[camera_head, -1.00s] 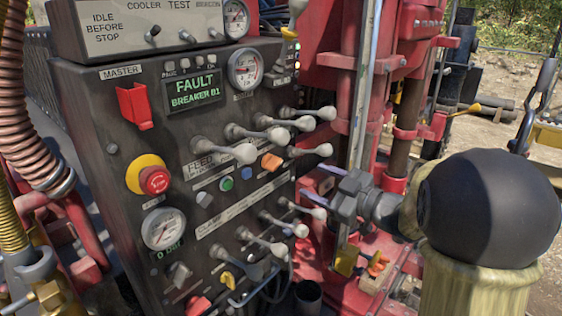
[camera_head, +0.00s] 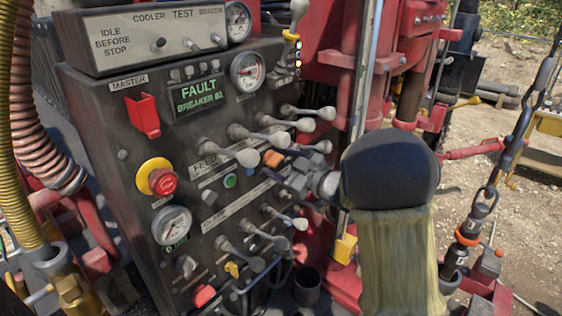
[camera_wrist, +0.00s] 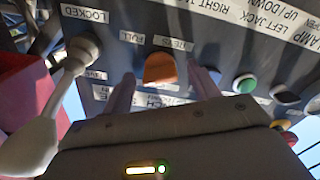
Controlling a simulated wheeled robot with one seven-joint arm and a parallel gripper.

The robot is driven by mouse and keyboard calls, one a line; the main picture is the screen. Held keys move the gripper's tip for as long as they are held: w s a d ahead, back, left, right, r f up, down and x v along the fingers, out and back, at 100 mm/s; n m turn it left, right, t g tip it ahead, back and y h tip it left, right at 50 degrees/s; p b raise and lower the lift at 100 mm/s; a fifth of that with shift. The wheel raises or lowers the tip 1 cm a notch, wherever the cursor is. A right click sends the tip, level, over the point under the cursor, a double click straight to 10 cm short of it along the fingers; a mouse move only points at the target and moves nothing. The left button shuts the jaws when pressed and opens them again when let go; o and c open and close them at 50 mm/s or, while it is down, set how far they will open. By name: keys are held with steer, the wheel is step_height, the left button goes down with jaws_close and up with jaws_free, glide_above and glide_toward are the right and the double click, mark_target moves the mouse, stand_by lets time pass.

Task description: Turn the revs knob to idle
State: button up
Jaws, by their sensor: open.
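The revs knob (camera_head: 272,158) is a small orange knob on the dark control panel, right of the middle. In the wrist view the orange revs knob (camera_wrist: 160,68) stands between my two fingers, under upside-down labels reading REVS and FULL. No idle mark is readable there. My gripper (camera_head: 287,160) is open, its fingers pointing at the panel on either side of the knob. In the wrist view my gripper (camera_wrist: 163,88) shows a gap between each finger and the knob. I cannot tell how deep the fingertips reach.
Grey-knobbed levers (camera_head: 247,157) stick out above and left of the knob, and more levers (camera_head: 257,264) below. In the wrist view one lever (camera_wrist: 80,60) stands close left of my fingers. A green button (camera_head: 230,181) and red emergency stop (camera_head: 162,181) are left. A display (camera_head: 199,92) reads FAULT.

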steer(key=c, duration=1)
steer(key=shift+f+b, duration=0.1)
steer(key=shift+b, duration=0.5)
steer(key=n+b, duration=0.1)
steer(key=b, duration=0.1)
steer(key=shift+f+n+b, duration=0.2)
steer(key=shift+n+b, duration=0.2)
steer(key=n+b, duration=0.9)
steer(key=b, duration=0.5)
steer(key=shift+r+n+b, duration=0.2)
steer(key=shift+n+b, duration=0.9)
steer(key=shift+b, duration=0.05)
